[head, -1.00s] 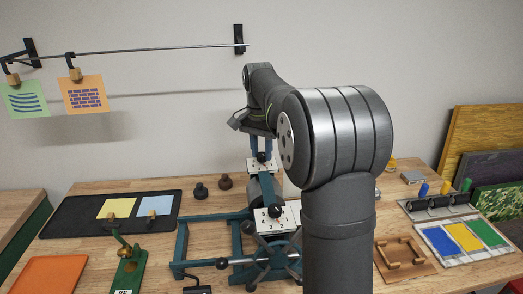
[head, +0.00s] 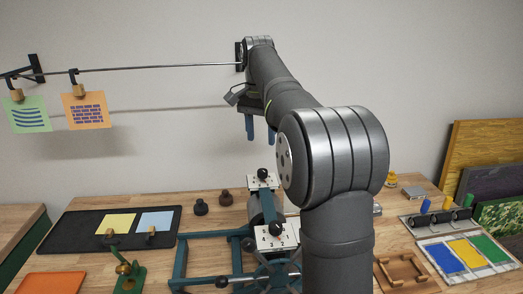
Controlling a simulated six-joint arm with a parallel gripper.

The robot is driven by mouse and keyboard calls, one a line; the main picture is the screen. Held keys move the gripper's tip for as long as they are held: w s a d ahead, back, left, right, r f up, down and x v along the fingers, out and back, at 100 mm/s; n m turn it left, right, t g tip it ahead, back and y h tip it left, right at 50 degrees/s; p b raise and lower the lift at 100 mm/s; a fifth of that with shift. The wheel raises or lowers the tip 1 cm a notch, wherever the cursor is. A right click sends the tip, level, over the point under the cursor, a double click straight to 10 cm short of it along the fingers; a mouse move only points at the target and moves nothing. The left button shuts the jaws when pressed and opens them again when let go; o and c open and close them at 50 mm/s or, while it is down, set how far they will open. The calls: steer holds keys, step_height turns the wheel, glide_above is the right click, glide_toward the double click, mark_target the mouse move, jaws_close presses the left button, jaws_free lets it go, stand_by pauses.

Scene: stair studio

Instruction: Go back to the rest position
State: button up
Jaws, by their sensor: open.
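My gripper (head: 260,132) hangs in the air in front of the wall, above the teal press (head: 237,262). Its two blue fingers point down and stand apart with nothing visible between them. My dark grey arm covers part of the press and the middle of the bench. The press has white numbered plates (head: 277,236) and a handwheel at its front.
A rod (head: 150,67) on the wall carries a green card (head: 27,115) and an orange card (head: 86,111). A black tray (head: 70,232) holds yellow and blue sheets. Colour pads (head: 466,251) and a wooden frame (head: 404,271) lie at right.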

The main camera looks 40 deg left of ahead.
mark_target(263, 170)
steer(key=shift+r, duration=0.85)
steer(key=f, duration=1.2)
steer(key=shift+d, duration=0.2)
steer(key=shift+f, duration=0.1)
steer(key=n, duration=0.4)
steer(key=shift+n, duration=0.3)
steer(key=n, duration=0.5)
steer(key=shift+n, duration=0.3)
steer(key=n, duration=0.4)
steer(key=shift+n, duration=0.3)
steer(key=n, duration=0.4)
steer(key=shift+d+n+y, duration=0.1)
steer(key=shift+n+y, duration=0.2)
steer(key=shift+n, duration=0.1)
stand_by(0.3)
